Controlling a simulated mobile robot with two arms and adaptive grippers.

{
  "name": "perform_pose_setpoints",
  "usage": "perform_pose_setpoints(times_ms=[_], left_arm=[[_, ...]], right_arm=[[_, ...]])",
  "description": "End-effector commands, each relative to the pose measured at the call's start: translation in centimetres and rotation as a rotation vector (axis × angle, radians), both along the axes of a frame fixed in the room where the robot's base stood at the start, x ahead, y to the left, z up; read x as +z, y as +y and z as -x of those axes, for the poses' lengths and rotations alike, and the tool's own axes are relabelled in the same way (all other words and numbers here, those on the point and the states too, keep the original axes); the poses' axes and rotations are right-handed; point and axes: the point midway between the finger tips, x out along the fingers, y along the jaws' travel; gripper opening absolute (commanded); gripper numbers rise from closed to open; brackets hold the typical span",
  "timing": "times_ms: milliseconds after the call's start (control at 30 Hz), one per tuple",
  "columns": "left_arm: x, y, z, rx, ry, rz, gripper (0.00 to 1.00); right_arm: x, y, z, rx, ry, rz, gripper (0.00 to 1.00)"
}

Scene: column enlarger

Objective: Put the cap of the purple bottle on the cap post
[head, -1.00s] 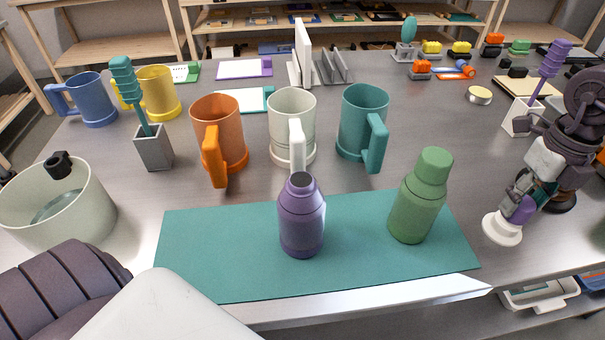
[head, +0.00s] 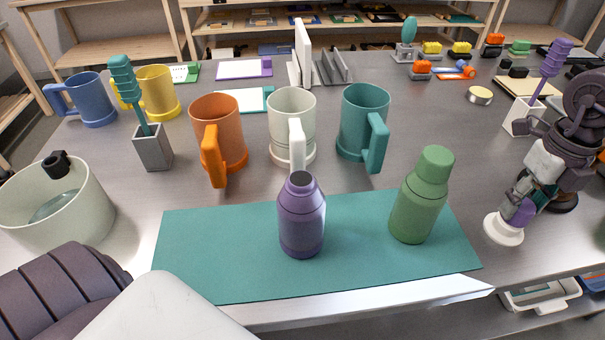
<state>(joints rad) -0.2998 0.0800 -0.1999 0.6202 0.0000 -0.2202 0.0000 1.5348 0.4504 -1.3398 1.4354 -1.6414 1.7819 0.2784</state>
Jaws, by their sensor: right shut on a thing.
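The purple bottle (head: 301,220) stands upright and uncapped on the teal mat (head: 190,260), its dark mouth showing. My right gripper (head: 526,202), at the right, is shut on the purple cap (head: 522,213). The cap is partly hidden by the fingers. It is right at the cap post, whose white round base (head: 503,230) shows just below and left of it. The post's upper part is hidden, so I cannot tell whether the cap is seated on it. My left gripper is not in view.
A green bottle (head: 420,198) with its cap on stands on the mat's right. Orange (head: 218,130), white (head: 292,120) and teal (head: 362,120) mugs stand behind. A white holder (head: 523,118) with a purple brush is behind my right gripper. A pale basin (head: 55,215) is at left.

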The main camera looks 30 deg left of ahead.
Motion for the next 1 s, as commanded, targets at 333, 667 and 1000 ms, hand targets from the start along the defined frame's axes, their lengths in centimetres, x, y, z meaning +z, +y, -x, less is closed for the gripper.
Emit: perform_pose_setpoints(times_ms=[333,667,1000], left_arm=[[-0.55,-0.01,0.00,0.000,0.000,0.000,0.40],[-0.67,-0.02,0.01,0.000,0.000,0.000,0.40],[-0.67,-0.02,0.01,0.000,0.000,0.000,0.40]], right_arm=[[-0.81,-0.01,0.00,0.000,0.000,0.000,0.00],[-1.01,-0.01,0.00,0.000,0.000,0.000,0.00],[-1.00,-0.01,-0.01,0.000,0.000,0.000,0.77]])
